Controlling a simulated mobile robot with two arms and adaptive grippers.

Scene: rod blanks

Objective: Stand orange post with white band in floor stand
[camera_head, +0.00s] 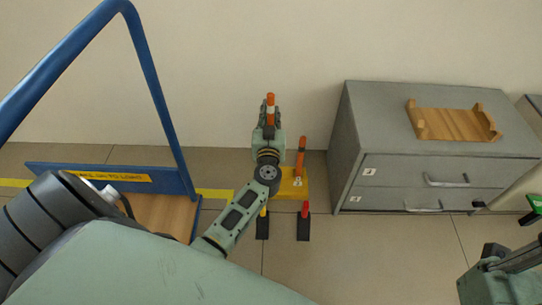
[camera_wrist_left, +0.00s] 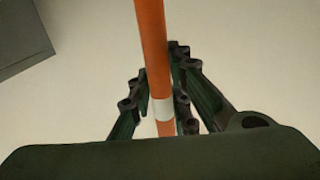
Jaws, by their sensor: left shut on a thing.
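The orange post with a white band (camera_head: 270,98) is in my left gripper (camera_head: 269,128), upright or nearly so in the head view. The left wrist view shows the post (camera_wrist_left: 151,45) running between the dark fingers (camera_wrist_left: 161,103), which are closed around it near the white band. The yellow floor stand (camera_head: 288,187) is on the floor below and beyond my left forearm, partly covered by it. Another orange post (camera_head: 301,150) rises from its right part. The held post's lower end is hidden. My right gripper (camera_head: 493,254) is at the lower right edge, its fingers unclear.
A grey drawer cabinet (camera_head: 350,145) stands right of the stand, with a wooden cradle (camera_head: 455,124) on top. A blue-railed cart (camera_head: 158,95) is at left. Black pieces (camera_head: 303,228) with coloured tips lie before the stand. The wall is close behind.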

